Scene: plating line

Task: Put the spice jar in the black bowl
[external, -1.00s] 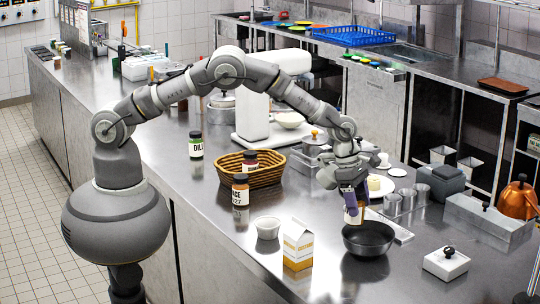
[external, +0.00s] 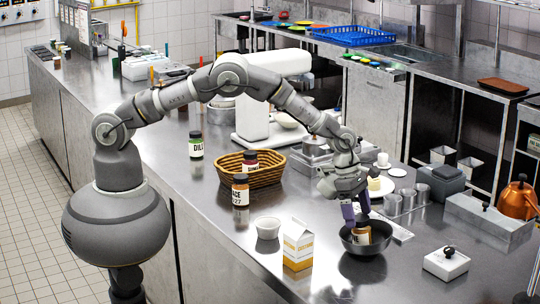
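The black bowl (external: 366,249) stands on the steel counter at the lower right of the external view. A spice jar (external: 361,236) with a pale label and brownish colour lies tilted inside it. My gripper (external: 356,219) is just above the bowl, pointing down, with its two purple fingers spread apart. The jar sits below the fingertips and looks free of them. Whether a fingertip still touches it is hard to tell.
A carton (external: 298,246) and a white ramekin (external: 267,228) stand left of the bowl. A wicker basket (external: 262,178) holds a jar; another jar (external: 241,190) stands in front, and a dill jar (external: 196,146) behind. A white box (external: 446,263) is at right, metal cups (external: 392,204) behind.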

